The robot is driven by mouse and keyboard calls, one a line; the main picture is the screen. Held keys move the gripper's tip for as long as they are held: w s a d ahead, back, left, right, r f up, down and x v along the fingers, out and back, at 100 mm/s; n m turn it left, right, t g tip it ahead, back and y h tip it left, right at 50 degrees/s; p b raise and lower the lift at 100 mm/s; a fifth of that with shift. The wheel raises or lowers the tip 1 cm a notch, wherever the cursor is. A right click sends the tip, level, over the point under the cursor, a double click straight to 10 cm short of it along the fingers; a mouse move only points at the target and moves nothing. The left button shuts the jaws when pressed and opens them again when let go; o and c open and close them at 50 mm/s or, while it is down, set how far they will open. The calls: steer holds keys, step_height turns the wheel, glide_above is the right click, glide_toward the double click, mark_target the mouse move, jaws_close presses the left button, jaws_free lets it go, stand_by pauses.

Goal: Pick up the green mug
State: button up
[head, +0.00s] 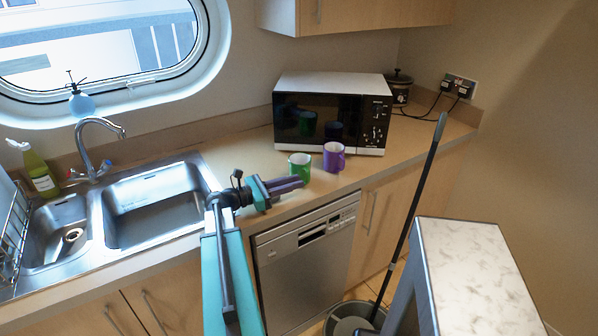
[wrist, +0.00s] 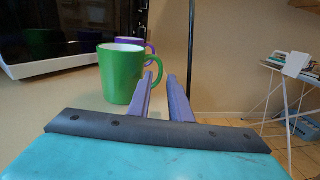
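The green mug (head: 299,166) stands upright on the counter in front of the microwave, white inside. It also shows in the wrist view (wrist: 120,76), with its handle on the right side. A purple mug (head: 334,157) stands just to its right in the head view; in the wrist view it is partly hidden behind the green mug (wrist: 150,46). My gripper (head: 302,182) is near the green mug, at the counter's front.
A black-and-white microwave (head: 331,112) stands behind the mugs. The sink (head: 152,205) lies to the left, with a tall tap (head: 92,150). A mop handle (head: 420,190) rises from a bucket to the right. The counter (head: 245,150) left of the mugs is clear.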

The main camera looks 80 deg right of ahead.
mark_target(307, 179)
steer(key=shift+s+d, duration=0.2)
steer(key=shift+s, duration=0.05)
steer(key=shift+p+x, duration=1.1)
steer(key=shift+x, duration=1.5)
steer(key=shift+f, duration=0.15)
jaws_close()
